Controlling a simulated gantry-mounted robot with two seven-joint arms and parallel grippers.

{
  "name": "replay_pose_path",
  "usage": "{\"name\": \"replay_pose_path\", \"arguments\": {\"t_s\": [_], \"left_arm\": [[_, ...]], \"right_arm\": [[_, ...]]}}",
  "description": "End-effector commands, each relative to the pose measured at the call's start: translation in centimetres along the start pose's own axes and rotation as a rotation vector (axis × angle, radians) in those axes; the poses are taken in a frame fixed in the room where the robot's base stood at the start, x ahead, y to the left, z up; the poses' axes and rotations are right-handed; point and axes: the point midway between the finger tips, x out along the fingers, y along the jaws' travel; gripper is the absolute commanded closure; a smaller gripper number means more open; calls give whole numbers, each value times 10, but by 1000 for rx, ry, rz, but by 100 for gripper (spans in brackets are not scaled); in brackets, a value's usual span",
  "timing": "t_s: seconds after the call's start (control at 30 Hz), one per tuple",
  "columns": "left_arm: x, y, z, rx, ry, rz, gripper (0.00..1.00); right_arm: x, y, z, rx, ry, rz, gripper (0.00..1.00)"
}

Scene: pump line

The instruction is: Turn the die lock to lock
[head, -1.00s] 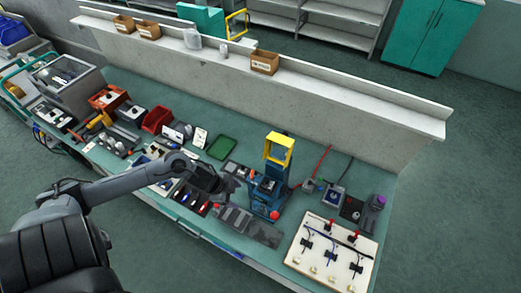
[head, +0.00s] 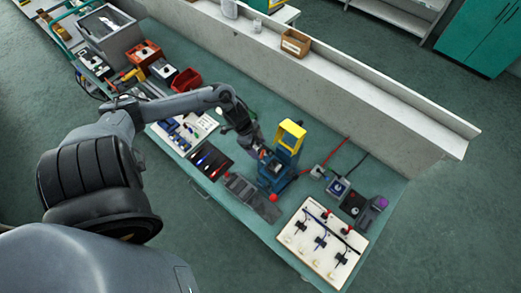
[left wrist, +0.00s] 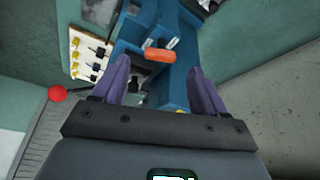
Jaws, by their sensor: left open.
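The blue press (head: 276,172) with a yellow frame (head: 291,136) stands on the bench; it fills the middle of the left wrist view (left wrist: 176,90). An orange-red piece (left wrist: 159,55), perhaps the die lock, lies across it between my fingers; its lock state cannot be told. A red ball knob (head: 273,197) is at the press's front, also at left in the left wrist view (left wrist: 57,93). My left gripper (head: 262,149) is at the press's left side, open, its two fingers (left wrist: 160,65) spread with no visible contact. My right gripper is out of view.
A white board (head: 318,243) with switches and cables lies right of the press. Dark flat plates (head: 253,195) lie in front. A tray of coloured tools (head: 208,160) and red bins (head: 186,80) are left. A low wall (head: 345,90) runs behind.

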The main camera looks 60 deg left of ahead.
Motion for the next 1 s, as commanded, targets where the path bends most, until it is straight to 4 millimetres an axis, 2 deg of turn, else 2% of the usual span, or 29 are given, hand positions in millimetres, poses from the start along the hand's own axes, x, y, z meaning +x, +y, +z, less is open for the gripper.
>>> {"name": "replay_pose_path", "arguments": {"t_s": [0.1, 0.3, 0.67, 1.0], "left_arm": [[16, 0, -1, -2, 1, 0, 28], [32, 0, 0, 0, 0, 0, 28], [36, 0, 0, 2, -2, 0, 28], [36, 0, 0, 2, -1, 0, 78]], "right_arm": [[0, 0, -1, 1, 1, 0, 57], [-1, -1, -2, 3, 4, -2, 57], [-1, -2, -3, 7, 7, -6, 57], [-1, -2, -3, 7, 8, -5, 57]]}}
